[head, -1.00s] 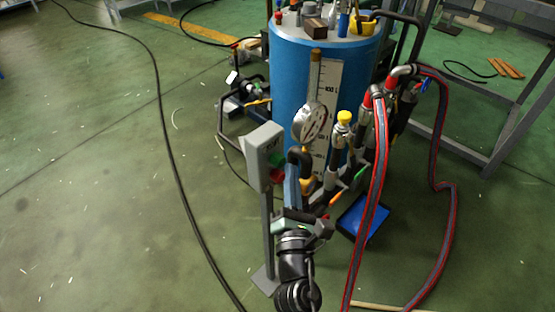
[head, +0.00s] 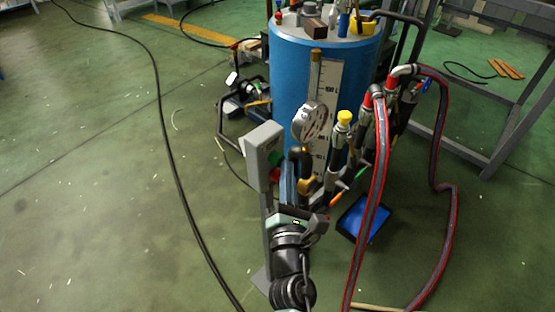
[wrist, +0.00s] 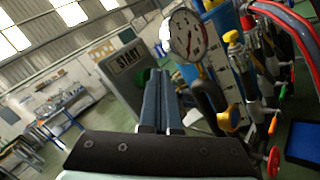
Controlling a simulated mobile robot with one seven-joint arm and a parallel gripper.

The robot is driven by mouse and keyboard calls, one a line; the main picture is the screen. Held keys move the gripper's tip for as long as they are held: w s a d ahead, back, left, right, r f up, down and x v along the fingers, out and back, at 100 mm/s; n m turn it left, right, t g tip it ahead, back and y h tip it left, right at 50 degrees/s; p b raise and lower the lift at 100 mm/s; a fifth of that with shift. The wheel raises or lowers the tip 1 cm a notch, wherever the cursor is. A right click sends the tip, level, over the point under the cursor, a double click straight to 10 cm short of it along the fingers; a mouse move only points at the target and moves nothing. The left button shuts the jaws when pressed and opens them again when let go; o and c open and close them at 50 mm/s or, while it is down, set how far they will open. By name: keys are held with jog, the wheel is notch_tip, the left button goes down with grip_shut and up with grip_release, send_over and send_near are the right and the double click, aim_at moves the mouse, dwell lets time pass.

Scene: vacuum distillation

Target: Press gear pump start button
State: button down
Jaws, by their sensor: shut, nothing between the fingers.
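The grey control box (head: 262,150) stands on a post, and its label reads START in the wrist view (wrist: 124,60). The green button (head: 275,157) is on the box's right-hand face, with a red button (head: 275,174) below it. The green button also shows in the wrist view (wrist: 143,76), partly hidden by my fingers. My gripper (head: 288,165) is shut and empty, its fingers pointing up beside the buttons. In the wrist view my fingertips (wrist: 160,72) overlap the green button's right edge. I cannot tell whether they touch it.
A pressure gauge (head: 311,122) and a yellow-handled valve (head: 307,185) are close to the right of my fingers, before the blue tank (head: 290,75). Red-and-grey hoses (head: 374,200) hang further right. The floor left of the box is open, with a black cable (head: 172,150).

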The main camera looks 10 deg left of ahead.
dwell(0.3)
jog(key=shift+s+d+p, duration=0.3)
jog(key=shift+s+d, duration=0.05)
jog(key=shift+d, duration=0.05)
jog(key=s+d+p, duration=0.2)
jog(key=s+d, duration=0.1)
jog(key=d, duration=0.2)
jog(key=shift+s, duration=0.25)
dwell(0.9)
